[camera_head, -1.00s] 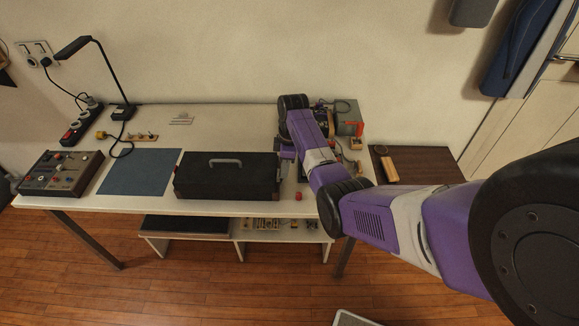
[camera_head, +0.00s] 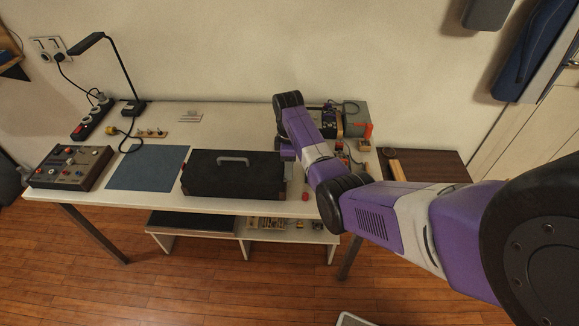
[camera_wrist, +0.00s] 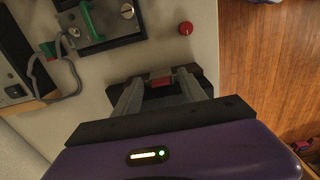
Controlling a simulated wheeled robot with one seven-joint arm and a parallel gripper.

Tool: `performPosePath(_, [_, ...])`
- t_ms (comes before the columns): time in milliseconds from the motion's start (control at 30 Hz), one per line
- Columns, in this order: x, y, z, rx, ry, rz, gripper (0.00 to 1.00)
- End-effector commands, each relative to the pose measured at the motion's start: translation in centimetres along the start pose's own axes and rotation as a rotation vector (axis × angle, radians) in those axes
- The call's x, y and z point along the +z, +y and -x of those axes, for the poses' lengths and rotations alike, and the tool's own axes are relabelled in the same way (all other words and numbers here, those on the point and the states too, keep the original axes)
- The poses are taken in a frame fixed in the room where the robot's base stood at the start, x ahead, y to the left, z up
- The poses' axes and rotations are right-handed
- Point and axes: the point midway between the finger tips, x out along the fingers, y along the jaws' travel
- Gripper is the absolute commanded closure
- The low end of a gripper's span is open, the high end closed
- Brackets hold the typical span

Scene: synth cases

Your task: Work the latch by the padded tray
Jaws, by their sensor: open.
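A closed black case (camera_head: 215,178) with a grey handle lies on the white table; I cannot pick out a padded tray for certain. In the wrist view, my gripper (camera_wrist: 160,88) is open, its grey fingers spread. A dark piece with a red bar (camera_wrist: 160,80) shows between and beyond the fingertips; it may be the case's end, and contact cannot be told. A green-handled lever (camera_wrist: 90,18) stands on a dark plate above the gripper in that view, apart from it.
A red knob (camera_wrist: 186,29) stands near the table's front edge. A blue mat (camera_head: 148,167), a control panel (camera_head: 70,167) and a black lamp (camera_head: 104,62) are left. A brown side table (camera_head: 435,163) is right.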

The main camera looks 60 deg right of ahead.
Motion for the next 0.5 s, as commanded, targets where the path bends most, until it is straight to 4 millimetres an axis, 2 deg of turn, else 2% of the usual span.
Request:
performPosePath(300, [-0.1,0.1,4.7,0.004,0.002,0.000,0.51])
performPosePath(500, [-0.1,0.1,7.0,0.003,0.001,0.000,0.51])
